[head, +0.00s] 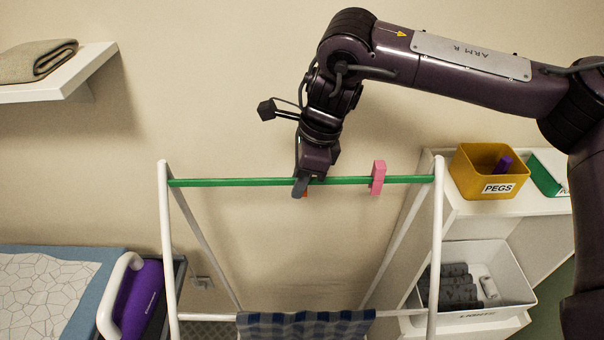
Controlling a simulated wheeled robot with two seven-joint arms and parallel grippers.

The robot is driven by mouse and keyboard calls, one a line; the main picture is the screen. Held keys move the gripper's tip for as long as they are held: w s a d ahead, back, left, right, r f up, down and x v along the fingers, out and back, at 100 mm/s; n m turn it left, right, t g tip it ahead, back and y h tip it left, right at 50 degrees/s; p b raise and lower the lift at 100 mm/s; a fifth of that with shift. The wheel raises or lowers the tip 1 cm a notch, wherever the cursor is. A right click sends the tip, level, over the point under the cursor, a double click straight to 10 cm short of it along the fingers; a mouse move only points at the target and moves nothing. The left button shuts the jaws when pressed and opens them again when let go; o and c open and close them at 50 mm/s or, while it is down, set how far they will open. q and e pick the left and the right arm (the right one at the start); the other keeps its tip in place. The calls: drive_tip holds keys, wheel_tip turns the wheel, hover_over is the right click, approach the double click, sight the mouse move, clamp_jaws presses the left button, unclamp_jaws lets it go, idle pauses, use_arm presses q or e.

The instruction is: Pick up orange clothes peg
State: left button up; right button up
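The orange clothes peg (306,194) is on the green bar of the white drying rack. Only a small orange sliver of it shows, and the rest is hidden behind my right gripper. My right gripper (302,188) points down at the bar, with a grey finger right beside the peg. Whether its fingers are closed on the peg or apart around it cannot be told. My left gripper is not in view.
A pink peg (378,177) is clipped farther right on the green bar (220,182). A checked cloth (300,326) hangs lower on the rack. A yellow PEGS box (474,182) holding something purple stands on the white shelf at right. A wall shelf (62,92) holds a folded towel.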

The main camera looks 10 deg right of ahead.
clamp_jaws()
drive_tip(key=shift+r, duration=0.1)
